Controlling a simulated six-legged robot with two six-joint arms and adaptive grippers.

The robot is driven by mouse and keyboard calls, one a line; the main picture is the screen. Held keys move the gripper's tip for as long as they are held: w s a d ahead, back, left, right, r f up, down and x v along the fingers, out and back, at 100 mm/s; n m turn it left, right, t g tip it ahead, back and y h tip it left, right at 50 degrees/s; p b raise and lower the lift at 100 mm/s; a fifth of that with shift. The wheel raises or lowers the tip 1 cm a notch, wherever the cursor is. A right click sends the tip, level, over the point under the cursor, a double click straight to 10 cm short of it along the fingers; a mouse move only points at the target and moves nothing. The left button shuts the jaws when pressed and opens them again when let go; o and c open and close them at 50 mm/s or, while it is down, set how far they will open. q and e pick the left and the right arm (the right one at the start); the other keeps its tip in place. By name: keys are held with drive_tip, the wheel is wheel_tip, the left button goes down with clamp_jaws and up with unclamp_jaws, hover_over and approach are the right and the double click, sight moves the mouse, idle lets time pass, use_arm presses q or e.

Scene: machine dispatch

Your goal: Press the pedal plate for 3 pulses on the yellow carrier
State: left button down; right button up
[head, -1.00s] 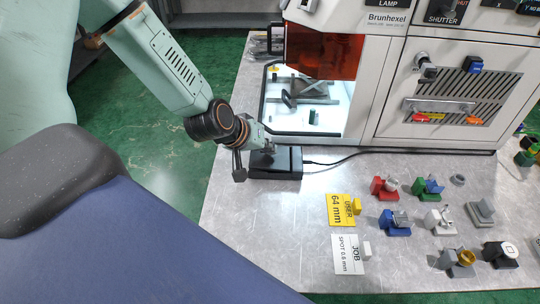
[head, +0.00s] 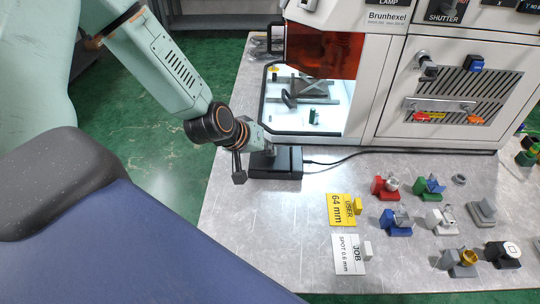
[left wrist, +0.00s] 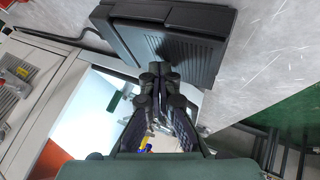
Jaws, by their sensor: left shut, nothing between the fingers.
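The pedal plate (head: 289,162) is a black, wedge-like box on the grey bench in front of the laser machine, with a cable at its right. It also shows at the top of the left wrist view (left wrist: 190,45). My left gripper (head: 268,149) is shut and empty, its fingertips at the pedal's top face; I cannot tell if they touch. In the left wrist view the closed fingertips (left wrist: 160,70) overlap the pedal's edge. No clearly yellow carrier shows; a gold ring on a grey block (head: 467,257) stands at the right front. My right gripper is out of view.
The laser machine (head: 400,60) stands behind, its lit chamber (head: 340,113) open below an orange window. A yellow card (head: 341,210), a white card (head: 347,254) and several coloured blocks lie at right. The bench is bare in front of the pedal.

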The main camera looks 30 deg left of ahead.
sight(271, 158)
use_arm(q)
drive_tip(key=shift+s+f, duration=0.1)
drive_tip(key=shift+f, duration=0.15)
idle(0.3)
drive_tip(key=shift+d+r+p, duration=0.2)
drive_tip(key=shift+r+p, duration=0.65)
drive_tip(key=shift+r, duration=0.25)
drive_tip(key=r+p, duration=0.4)
drive_tip(key=r, duration=0.1)
drive_tip(key=shift+w+d, duration=0.15)
drive_tip(key=shift+w, duration=0.15)
idle(1.5)
